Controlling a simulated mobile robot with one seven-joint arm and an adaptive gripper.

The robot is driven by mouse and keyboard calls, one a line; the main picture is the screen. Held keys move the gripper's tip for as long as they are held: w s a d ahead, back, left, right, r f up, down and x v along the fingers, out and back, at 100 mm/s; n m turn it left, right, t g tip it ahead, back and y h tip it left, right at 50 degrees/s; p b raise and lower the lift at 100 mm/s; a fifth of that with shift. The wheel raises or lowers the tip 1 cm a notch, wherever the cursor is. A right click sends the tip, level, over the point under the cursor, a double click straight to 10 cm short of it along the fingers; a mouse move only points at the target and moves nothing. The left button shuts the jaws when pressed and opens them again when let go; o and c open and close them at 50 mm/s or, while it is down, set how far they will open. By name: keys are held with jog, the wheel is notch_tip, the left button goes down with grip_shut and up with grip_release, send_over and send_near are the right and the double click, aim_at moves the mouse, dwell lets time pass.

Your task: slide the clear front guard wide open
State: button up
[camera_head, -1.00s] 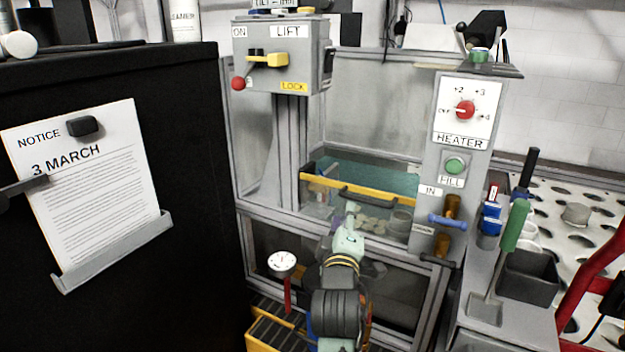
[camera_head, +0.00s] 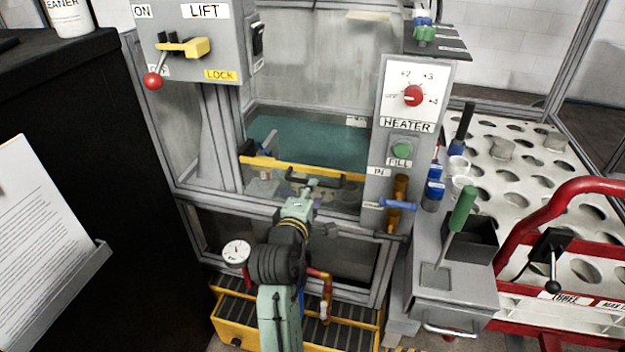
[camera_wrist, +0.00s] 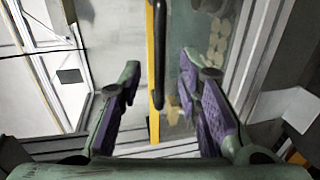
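The clear front guard (camera_head: 345,192) stands across the front of the tank, with a yellow strip (camera_head: 275,163) along its top edge and a dark bar handle (camera_head: 325,180) at that edge. The wrist view also shows the yellow strip (camera_wrist: 155,60) and the dark handle (camera_wrist: 160,50) running up the picture. My gripper (camera_head: 308,187) is at the handle's left part in the head view. In the wrist view my gripper (camera_wrist: 160,80) is open, its purple-padded fingers on either side of the handle. Gaps show on both sides; I see no contact.
The heater and fill post (camera_head: 408,130) stands right of the guard, with a blue-handled valve (camera_head: 395,204). The lift box (camera_head: 195,50) is at upper left. A black cabinet (camera_head: 90,130) stands left. A yellow step (camera_head: 240,320) and a gauge (camera_head: 236,251) are below.

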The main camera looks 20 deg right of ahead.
jog(key=x, duration=0.6)
jog(key=shift+p, duration=0.3)
jog(key=shift+c, duration=0.2)
grip_shut()
dwell(0.3)
